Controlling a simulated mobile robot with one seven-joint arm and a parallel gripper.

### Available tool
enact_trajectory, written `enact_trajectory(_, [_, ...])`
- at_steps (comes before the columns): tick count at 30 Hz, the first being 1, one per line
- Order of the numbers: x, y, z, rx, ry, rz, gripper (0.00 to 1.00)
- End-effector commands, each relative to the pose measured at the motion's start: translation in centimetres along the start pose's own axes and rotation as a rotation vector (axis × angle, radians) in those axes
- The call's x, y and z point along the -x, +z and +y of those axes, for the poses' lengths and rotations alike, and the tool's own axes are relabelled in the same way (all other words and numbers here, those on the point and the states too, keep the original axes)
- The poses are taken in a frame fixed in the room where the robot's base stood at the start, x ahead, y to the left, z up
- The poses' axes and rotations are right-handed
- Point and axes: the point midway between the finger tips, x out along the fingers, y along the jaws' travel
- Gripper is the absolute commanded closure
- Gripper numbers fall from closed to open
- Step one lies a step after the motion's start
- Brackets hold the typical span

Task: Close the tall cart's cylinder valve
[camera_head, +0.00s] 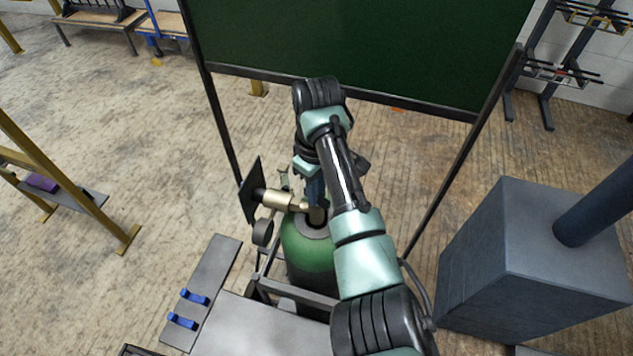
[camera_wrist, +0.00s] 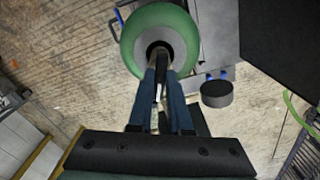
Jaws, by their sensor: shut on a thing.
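The green gas cylinder (camera_head: 305,255) stands upright in a cart (camera_head: 262,285), with a brass valve fitting (camera_head: 283,200) at its neck. The fitting points left toward a dark square plate (camera_head: 250,190). My gripper (camera_head: 316,200) reaches down onto the top of the cylinder, its blue fingers partly hidden by my arm. In the wrist view the cylinder (camera_wrist: 160,17) is at the top, and my gripper (camera_wrist: 160,66) is shut on the valve at its neck. The fingers hide most of the held part, so its turn cannot be seen.
A dark green panel (camera_head: 360,45) in a black frame stands behind the cart. A large grey-blue block (camera_head: 530,255) stands at the right. A flat grey shelf with blue clips (camera_head: 188,310) lies at the lower left. A yellow frame (camera_head: 75,190) stands further left, with open floor between.

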Motion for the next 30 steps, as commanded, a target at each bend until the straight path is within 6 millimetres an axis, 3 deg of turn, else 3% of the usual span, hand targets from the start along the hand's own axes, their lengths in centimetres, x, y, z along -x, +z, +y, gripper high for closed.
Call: enact_trajectory(30, [0.18, -0.02, -0.01, -0.939, 0.001, -0.001, 1.0])
